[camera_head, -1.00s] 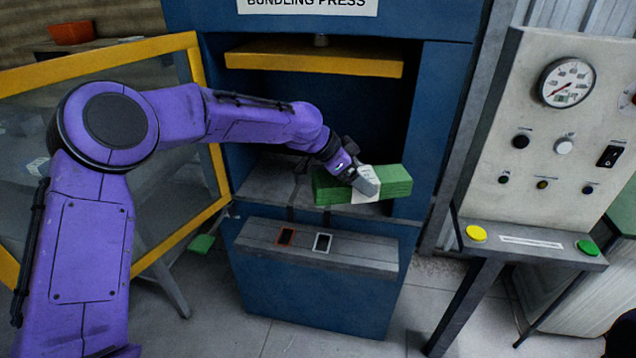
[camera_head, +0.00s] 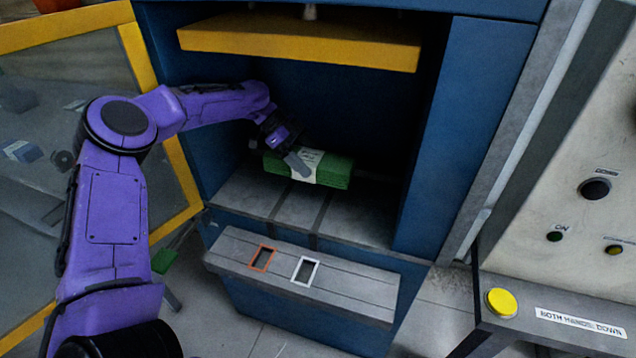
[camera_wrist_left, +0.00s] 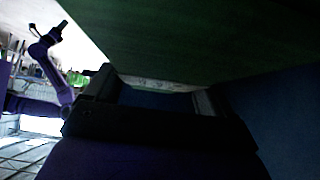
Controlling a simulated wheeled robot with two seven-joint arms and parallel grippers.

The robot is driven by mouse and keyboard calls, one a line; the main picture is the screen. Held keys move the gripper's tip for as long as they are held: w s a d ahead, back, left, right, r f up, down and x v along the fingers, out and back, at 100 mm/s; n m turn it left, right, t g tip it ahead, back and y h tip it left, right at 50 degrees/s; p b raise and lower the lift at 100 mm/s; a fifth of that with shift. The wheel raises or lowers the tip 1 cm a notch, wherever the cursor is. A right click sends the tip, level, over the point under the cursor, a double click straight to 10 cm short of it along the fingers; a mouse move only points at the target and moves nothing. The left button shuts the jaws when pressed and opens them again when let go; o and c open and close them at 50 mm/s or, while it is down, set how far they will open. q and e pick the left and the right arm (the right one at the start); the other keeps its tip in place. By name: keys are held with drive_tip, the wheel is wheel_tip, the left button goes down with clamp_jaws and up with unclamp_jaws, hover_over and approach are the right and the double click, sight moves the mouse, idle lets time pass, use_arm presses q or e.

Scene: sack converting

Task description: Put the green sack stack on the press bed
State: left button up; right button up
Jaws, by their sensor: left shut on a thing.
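The green sack stack (camera_head: 335,170) with a white band (camera_head: 308,166) around it is inside the bundling press, in the head view. In the left wrist view the green stack (camera_wrist_left: 200,35) fills the top, close to the dark jaws (camera_wrist_left: 160,100). My right gripper is not in the head view.
The yellow platen (camera_head: 300,42) hangs above the stack. Blue side walls (camera_head: 460,140) flank the opening. A grey front ledge (camera_head: 350,286) with orange and white frames stands before the bed. An open yellow-framed guard (camera_head: 170,150) is at left; a control panel with a yellow button (camera_head: 501,303) is at right.

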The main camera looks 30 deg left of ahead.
sight(286, 164)
use_arm(q)
drive_tip(key=f, duration=0.1)
drive_tip(key=s+f, duration=0.2)
drive_tip(key=f, duration=0.1)
drive_tip(key=shift+a, duration=0.1)
drive_tip(key=f, duration=0.2)
drive_tip(key=w+f+p, duration=0.1)
drive_tip(key=f, duration=0.1)
drive_tip(key=shift+f, duration=0.1)
drive_tip(key=shift+s, duration=0.15)
drive_tip(key=shift+b, duration=0.3)
drive_tip(key=o, duration=1.3)
drive_tip(key=shift+f, duration=0.1)
drive_tip(key=shift+o, duration=0.2)
drive_tip(key=shift+r, duration=0.25)
drive_tip(key=v, duration=0.7)
drive_tip(key=shift+a+r+b, duration=0.1)
drive_tip(key=shift+r+b, duration=0.05)
drive_tip(key=shift+b, duration=0.2)
